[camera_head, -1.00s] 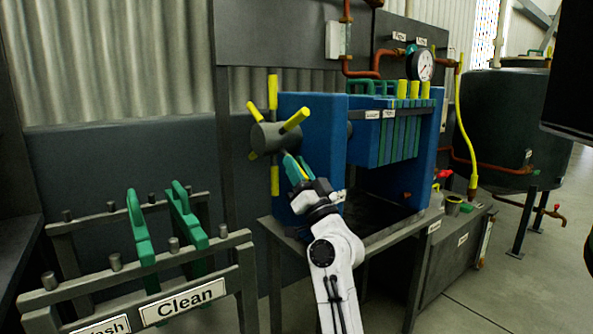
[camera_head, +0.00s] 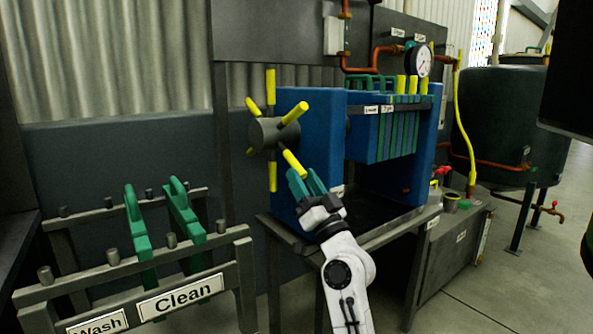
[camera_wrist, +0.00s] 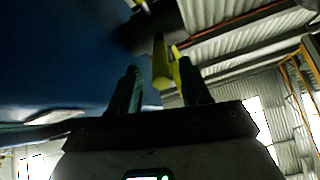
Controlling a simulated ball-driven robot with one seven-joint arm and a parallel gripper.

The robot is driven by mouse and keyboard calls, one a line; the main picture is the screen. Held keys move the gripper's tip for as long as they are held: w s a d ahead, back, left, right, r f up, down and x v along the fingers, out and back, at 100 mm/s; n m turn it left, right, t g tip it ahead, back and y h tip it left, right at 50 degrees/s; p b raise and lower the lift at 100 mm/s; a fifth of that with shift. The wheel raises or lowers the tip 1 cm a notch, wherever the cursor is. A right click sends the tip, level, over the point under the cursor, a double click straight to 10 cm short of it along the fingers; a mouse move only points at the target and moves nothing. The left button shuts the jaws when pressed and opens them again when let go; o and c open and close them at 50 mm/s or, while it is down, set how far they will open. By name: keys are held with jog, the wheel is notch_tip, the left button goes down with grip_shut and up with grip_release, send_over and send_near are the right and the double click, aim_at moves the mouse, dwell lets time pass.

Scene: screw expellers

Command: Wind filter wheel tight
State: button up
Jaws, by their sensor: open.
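The filter wheel is a dark round hub (camera_head: 269,135) with several yellow spokes, on the left side of the blue filter press (camera_head: 310,110). My gripper (camera_head: 302,178) is open just below the hub. Its green fingers are close to the tip of the lower right yellow spoke (camera_head: 293,162). In the wrist view a yellow spoke (camera_wrist: 160,62) shows between the open fingers, and a second yellow spoke (camera_wrist: 177,70) shows beside it. The dark hub (camera_wrist: 155,25) is beyond them. I cannot tell whether a finger touches a spoke.
The blue press stands on a grey metal table (camera_head: 370,240). A rack (camera_head: 240,262) labelled Wash and Clean with green plates stands at the left front. A pressure gauge (camera_head: 419,61) and copper pipes are above the press. A dark tank (camera_head: 500,125) is at the right.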

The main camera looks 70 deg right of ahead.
jog(key=b+v, duration=0.1)
jog(key=v, duration=0.5)
dwell(0.6)
